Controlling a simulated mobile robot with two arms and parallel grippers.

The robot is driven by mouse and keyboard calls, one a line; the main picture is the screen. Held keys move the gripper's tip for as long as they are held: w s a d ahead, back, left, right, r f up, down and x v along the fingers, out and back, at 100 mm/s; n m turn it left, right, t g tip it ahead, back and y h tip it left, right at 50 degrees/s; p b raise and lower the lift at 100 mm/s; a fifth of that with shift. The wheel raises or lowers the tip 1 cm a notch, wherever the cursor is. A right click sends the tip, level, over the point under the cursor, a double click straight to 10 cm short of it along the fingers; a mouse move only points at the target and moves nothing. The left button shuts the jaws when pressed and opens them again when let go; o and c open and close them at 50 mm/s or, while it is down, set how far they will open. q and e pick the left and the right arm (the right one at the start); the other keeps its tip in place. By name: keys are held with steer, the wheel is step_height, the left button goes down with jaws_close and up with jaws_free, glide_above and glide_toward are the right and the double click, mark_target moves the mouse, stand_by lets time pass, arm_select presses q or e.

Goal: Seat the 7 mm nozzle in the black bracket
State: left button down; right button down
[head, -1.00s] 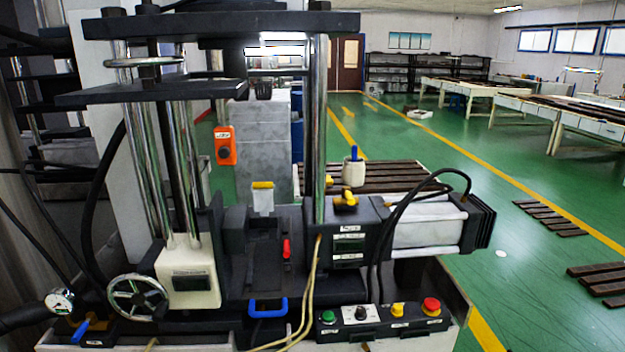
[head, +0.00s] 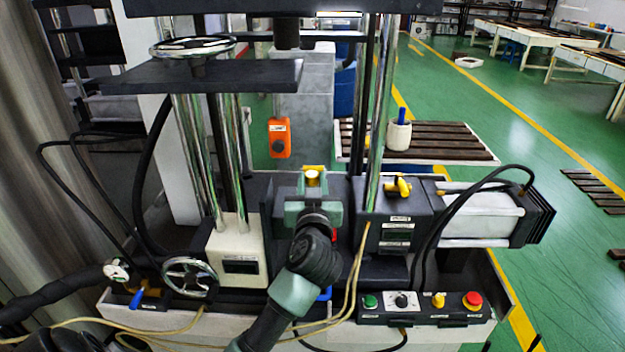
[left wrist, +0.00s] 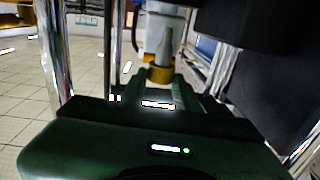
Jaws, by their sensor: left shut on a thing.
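My left gripper (head: 312,190) is in front of the press bed, between the chrome columns, with its arm rising from below. It is shut on the nozzle, a grey tapered tip (left wrist: 165,45) on a brass collar (left wrist: 160,74), which points up in the left wrist view. In the head view the brass part (head: 313,178) shows at the fingertips. The nozzle is apart from the dark part (head: 287,34) hanging under the upper plate. I cannot single out the black bracket among the dark press parts; my arm hides much of the bed. My right gripper is out of view.
Chrome columns (head: 375,140) and a handwheel plate (head: 200,78) hem in the space. A cylinder unit (head: 485,212) is at right, a button panel (head: 420,305) in front. Cables hang before the bed. A white pot (head: 398,134) stands behind.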

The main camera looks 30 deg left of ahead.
arm_select(q)
steer(key=shift+d+f+b, duration=0.1)
steer(key=shift+f+b, duration=0.5)
steer(key=shift+b, duration=0.55)
steer(key=shift+f, duration=1.15)
steer(key=shift+f+b, duration=0.65)
steer(key=shift+f, duration=0.8)
steer(key=shift+s+f+b, duration=0.15)
steer(key=shift+f+b, duration=0.35)
steer(key=shift+f, duration=1.1)
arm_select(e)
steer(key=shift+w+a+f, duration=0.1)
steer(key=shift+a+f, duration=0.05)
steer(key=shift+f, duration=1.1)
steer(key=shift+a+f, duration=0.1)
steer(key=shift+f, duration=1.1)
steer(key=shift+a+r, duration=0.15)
arm_select(q)
steer(key=shift+f+p, duration=0.35)
steer(key=shift+p, duration=0.25)
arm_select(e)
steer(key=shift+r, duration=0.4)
